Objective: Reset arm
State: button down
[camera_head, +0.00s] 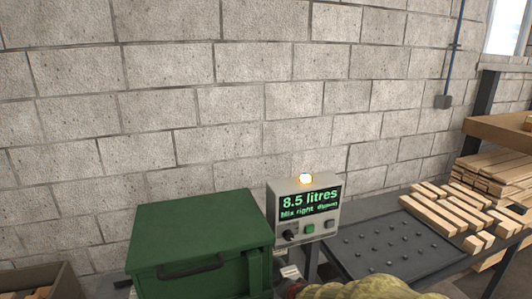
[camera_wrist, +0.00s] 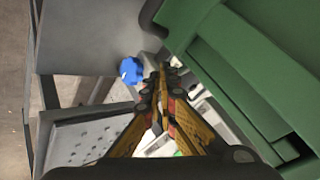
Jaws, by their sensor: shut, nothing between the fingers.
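My gripper (camera_wrist: 165,75) shows in the wrist view with its yellow and dark fingers together at the tips and nothing between them. It is beside the green box (camera_wrist: 255,70), whose side fills the right of that view. A blue knob-like part (camera_wrist: 131,70) is just left of the fingertips. In the head view, part of my arm crosses the bottom edge, and the fingertips cannot be made out there.
In the head view, the green box (camera_head: 195,235) stands beside a display unit (camera_head: 308,212) reading "8.5 litres". A dark studded table (camera_head: 390,245) and wooden slats (camera_head: 450,210) are at the right. A block wall (camera_head: 240,90) stands behind.

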jog(key=s+d+r+n+g+y, duration=0.1)
jog(key=s+r+n+g, duration=0.2)
jog(key=s, duration=0.6)
jog(key=s+d+r+n+g, duration=0.1)
jog(key=s+r+n+g, duration=0.2)
jog(key=s, duration=0.7)
jog(key=s+d+r+n+t+h, duration=0.1)
jog(key=s+d+r+t+h, duration=0.1)
jog(key=s+d+r, duration=0.8)
jog(key=shift+s+r+t, duration=0.3)
jog(key=shift+s+r, duration=0.25)
jog(key=shift+s, duration=0.2)
jog(key=shift+d, duration=0.1)
dwell(4.2)
